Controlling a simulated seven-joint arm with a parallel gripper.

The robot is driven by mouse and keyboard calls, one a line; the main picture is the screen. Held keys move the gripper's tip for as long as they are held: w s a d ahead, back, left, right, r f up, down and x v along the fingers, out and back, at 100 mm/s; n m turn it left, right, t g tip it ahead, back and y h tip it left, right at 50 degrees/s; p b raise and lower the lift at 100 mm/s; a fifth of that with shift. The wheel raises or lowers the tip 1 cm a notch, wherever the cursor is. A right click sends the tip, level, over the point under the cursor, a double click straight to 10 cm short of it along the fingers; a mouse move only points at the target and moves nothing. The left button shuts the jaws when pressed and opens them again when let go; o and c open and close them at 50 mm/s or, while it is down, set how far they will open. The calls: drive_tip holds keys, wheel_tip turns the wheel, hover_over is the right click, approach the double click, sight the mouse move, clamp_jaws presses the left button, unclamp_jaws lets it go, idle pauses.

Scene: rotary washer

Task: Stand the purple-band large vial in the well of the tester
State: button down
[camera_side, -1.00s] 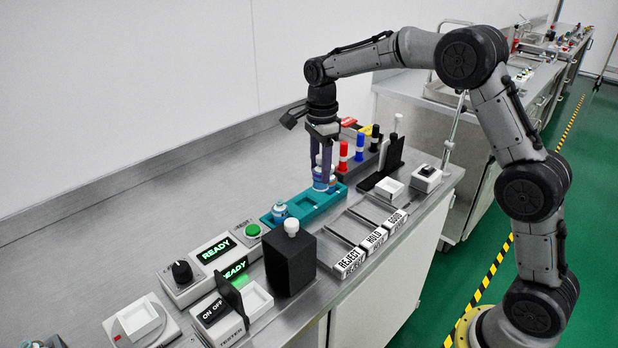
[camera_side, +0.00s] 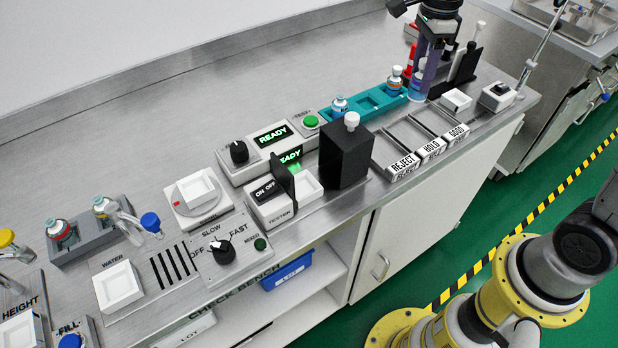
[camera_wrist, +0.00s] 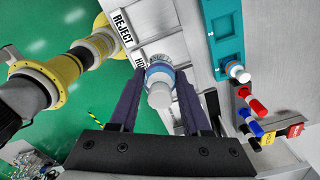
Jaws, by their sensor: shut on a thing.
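My gripper (camera_side: 419,88) hangs over the right end of the teal rack in the side view. In the wrist view, its two dark fingers (camera_wrist: 157,84) are shut on a large vial (camera_wrist: 160,95) with a pale cap and a bluish band; I cannot tell whether the band is purple. The fingers mostly hide this vial in the side view. The tester (camera_side: 283,200) stands left of the black block, with an ON OFF switch, a dark upright flap and a white-walled well (camera_side: 313,190). The bottom of the well is hard to see.
The teal rack (camera_side: 367,104) holds a vial (camera_side: 339,104) at its left and another (camera_side: 395,80) near my gripper. A tall black block (camera_side: 345,158) stands between tester and REJECT, HOLD and GOOD lanes (camera_side: 425,147). Markers and a black stand (camera_side: 465,65) are at right.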

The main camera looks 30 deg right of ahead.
drive_tip(key=s+a+n, duration=0.1)
drive_tip(key=s+a, duration=0.3)
drive_tip(key=a, duration=0.3)
drive_tip(key=s+a+r, duration=0.1)
drive_tip(key=s+a, duration=0.2)
drive_tip(key=a, duration=0.3)
drive_tip(key=s+a+n, duration=0.1)
drive_tip(key=s+a, duration=0.3)
drive_tip(key=a, duration=0.3)
drive_tip(key=w+a+f, duration=0.2)
drive_tip(key=w+f, duration=0.1)
drive_tip(key=w, duration=0.1)
drive_tip(key=w+a+f, duration=0.3)
drive_tip(key=w, duration=0.1)
drive_tip(key=w+a+f, duration=0.2)
drive_tip(key=w+f, duration=0.1)
drive_tip(key=shift+w+a+f, duration=0.2)
drive_tip(key=shift+w+f, duration=0.05)
drive_tip(key=shift+w, duration=0.15)
drive_tip(key=shift+w+f, duration=0.1)
drive_tip(key=shift+f, duration=1.55)
drive_tip(key=shift+f, duration=0.1)
drive_tip(key=shift+c, duration=1.8)
unclamp_jaws()
